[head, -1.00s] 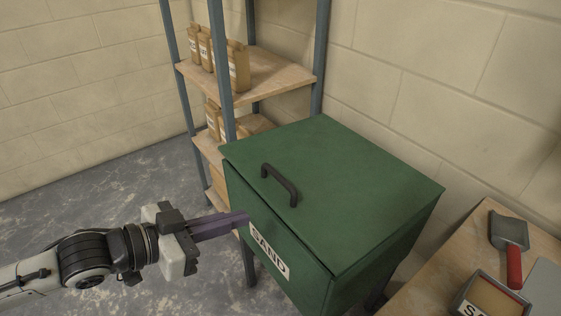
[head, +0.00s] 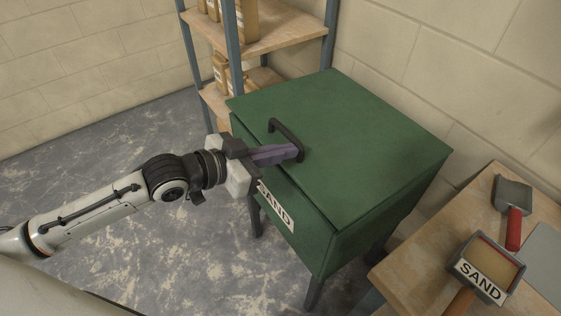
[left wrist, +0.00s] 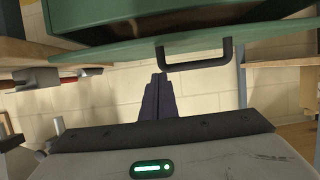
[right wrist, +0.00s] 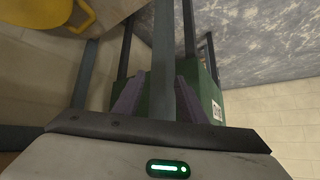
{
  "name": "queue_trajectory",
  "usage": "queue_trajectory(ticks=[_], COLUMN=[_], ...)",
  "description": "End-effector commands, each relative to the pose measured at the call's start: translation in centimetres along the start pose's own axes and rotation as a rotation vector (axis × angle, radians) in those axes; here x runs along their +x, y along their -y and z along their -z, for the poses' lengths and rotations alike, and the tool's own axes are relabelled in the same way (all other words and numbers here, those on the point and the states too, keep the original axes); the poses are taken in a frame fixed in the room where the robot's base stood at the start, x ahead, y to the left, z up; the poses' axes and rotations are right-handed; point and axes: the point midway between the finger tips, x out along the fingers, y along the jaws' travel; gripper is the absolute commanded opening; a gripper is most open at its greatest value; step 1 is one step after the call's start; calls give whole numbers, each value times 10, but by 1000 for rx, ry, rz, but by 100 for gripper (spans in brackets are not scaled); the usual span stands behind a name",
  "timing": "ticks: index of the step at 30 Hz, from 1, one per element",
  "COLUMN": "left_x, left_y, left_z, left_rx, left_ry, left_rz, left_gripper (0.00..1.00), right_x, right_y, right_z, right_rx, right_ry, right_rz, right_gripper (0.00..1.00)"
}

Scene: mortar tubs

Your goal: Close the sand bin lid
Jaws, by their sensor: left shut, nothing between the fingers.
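The green sand bin (head: 292,235) with a white SAND label stands on legs in the middle of the head view.
A shelf rack (head: 232,60) with brown bags stands behind the bin. At right a wooden table (head: 415,270) holds a red-handled scoop (head: 513,210) and a SAND box (head: 488,272). A yellow object (right wrist: 45,12) shows in the right wrist view. Floor at left is clear.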

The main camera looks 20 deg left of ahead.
Motion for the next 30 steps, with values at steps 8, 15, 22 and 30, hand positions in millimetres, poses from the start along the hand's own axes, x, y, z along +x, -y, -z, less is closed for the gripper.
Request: queue_trajectory(ticks=[8,15,22,30], left_x=[5,5,8,18], left_y=[0,0,0,0], left_z=[-31,-32,-41,-80], left_rx=[-2,-1,-2,-3], left_ry=[6,6,-4,-81], left_rz=[1,1,1,1], left_gripper=[0,0,0,0], right_x=[2,1,7,32], right_y=[0,0,0,7], right_z=[-1,1,-3,-22], right_rx=[-1,-2,-3,-18], right_ry=[0,-4,-7,-5], right_rz=[0,1,1,17], right_gripper=[38,38,38,38])
